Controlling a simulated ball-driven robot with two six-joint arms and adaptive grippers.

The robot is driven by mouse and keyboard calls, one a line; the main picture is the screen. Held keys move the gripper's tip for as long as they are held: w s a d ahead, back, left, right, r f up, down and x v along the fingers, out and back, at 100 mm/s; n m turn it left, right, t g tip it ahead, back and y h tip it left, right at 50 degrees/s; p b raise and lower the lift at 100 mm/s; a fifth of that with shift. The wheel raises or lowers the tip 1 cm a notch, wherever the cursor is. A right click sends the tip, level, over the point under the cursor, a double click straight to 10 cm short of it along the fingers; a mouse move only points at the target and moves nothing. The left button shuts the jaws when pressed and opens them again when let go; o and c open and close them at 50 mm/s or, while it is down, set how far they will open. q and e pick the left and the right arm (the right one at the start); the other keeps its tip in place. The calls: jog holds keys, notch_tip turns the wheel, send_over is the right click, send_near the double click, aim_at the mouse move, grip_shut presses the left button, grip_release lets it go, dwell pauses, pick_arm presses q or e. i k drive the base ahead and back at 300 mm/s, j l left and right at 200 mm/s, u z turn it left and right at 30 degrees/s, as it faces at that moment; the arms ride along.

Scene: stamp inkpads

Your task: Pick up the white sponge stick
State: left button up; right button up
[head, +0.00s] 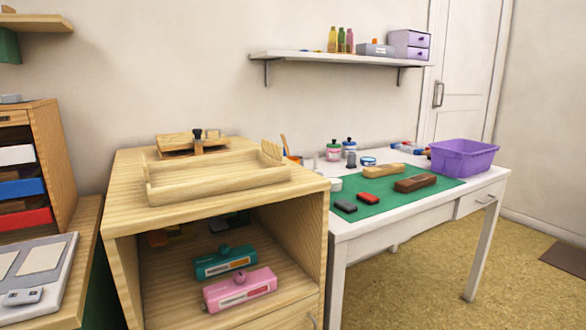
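I cannot make out a white sponge stick for certain in the head view. Small blue, white and red items (408,148) lie at the back of the white table (482,184), too small to tell apart. A small white piece (335,184) sits at the table's left edge, partly hidden by the wooden cabinet. Neither of my grippers is in view.
A green mat (375,206) holds wooden and brown blocks, with small red and dark pieces. A purple bin (464,158) stands at right. The wooden cabinet (120,213) bears a wooden tray (218,188); teal (224,262) and pink (240,290) boxes sit inside.

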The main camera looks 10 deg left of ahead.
aim_at(315, 155)
jog(key=i+l+u, duration=0.5)
jog(key=l+u, duration=0.25)
